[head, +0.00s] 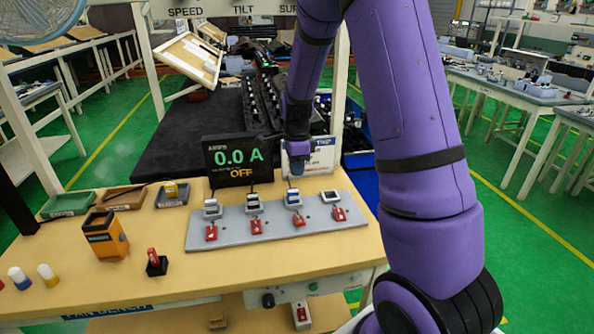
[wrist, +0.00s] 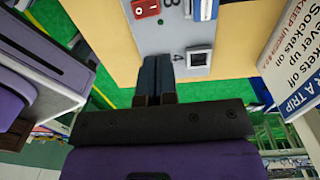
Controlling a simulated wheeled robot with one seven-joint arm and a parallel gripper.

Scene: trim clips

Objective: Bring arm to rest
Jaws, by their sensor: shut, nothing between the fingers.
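My purple arm (head: 420,120) rises at the right of the head view, bends over and comes down behind the bench board. My gripper (head: 296,172) hangs above the bench top, just behind the grey board. In the wrist view, my gripper (wrist: 158,62) has its two dark fingers side by side, shut and empty. They point toward the board, beside the socket marked 4 (wrist: 199,59), apart from it as far as I can tell. The grey board (head: 270,236) carries a row of sockets with red switches (head: 255,227) in front.
A display (head: 235,160) reading 0.0 A, OFF stands behind the board, and a white sign (head: 318,158) stands close to my gripper. An orange box (head: 104,236), a small red-handled lever (head: 155,263) and shallow trays (head: 68,204) occupy the left. The bench's front right is clear.

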